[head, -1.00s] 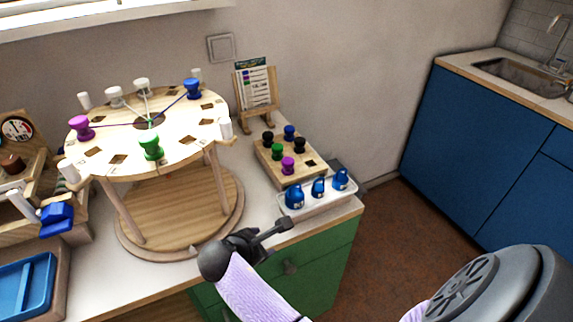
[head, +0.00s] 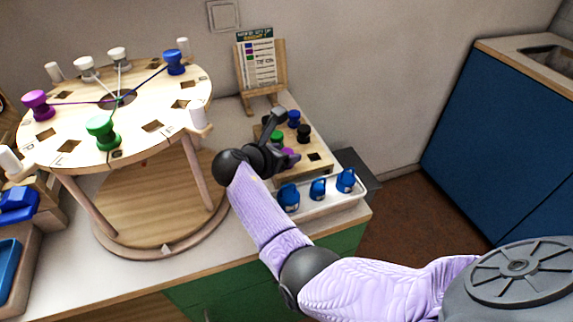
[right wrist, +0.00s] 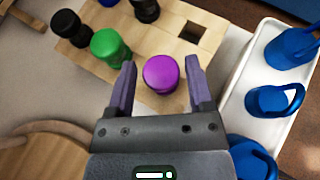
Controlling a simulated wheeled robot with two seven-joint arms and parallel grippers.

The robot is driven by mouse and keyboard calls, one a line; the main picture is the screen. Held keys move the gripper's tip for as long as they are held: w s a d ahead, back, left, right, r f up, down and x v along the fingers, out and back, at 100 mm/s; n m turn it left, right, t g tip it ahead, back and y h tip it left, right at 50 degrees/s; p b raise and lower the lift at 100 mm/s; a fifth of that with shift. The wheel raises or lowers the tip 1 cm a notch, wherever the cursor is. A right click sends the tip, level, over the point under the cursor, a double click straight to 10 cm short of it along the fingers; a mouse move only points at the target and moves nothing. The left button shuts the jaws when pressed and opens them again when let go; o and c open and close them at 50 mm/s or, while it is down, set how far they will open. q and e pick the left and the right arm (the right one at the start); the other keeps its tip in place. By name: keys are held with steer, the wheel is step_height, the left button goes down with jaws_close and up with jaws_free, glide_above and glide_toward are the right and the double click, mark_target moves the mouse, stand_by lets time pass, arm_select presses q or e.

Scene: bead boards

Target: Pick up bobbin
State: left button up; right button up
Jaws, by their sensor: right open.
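My right gripper (head: 279,127) is over the small wooden bobbin board (head: 318,160). It is open and empty, with its dark fingers on either side of a purple bobbin (right wrist: 160,73) in the right wrist view; I cannot tell whether they touch it. In the head view this bobbin (head: 290,154) is partly hidden by my gripper. A green bobbin (right wrist: 110,46), two black bobbins (right wrist: 71,27) (right wrist: 146,9) and a blue bobbin (head: 294,118) stand on the same board. One square hole (right wrist: 189,33) is empty. My left gripper is out of view.
A white tray (head: 330,204) with blue weights (head: 318,188) stands in front of the bobbin board. A raised round board (head: 135,92) with threaded bobbins and white pegs is to the left. A card stand (head: 262,75) is behind. Blue parts (head: 16,205) lie far left.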

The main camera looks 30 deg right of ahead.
mark_target(291, 153)
steer(key=b+x, duration=0.1)
steer(key=x, duration=0.2)
steer(key=shift+f, duration=0.2)
steer(key=shift+a+r, duration=0.1)
steer(key=shift+r, duration=0.15)
steer(key=shift+c, duration=0.2)
jaws_close()
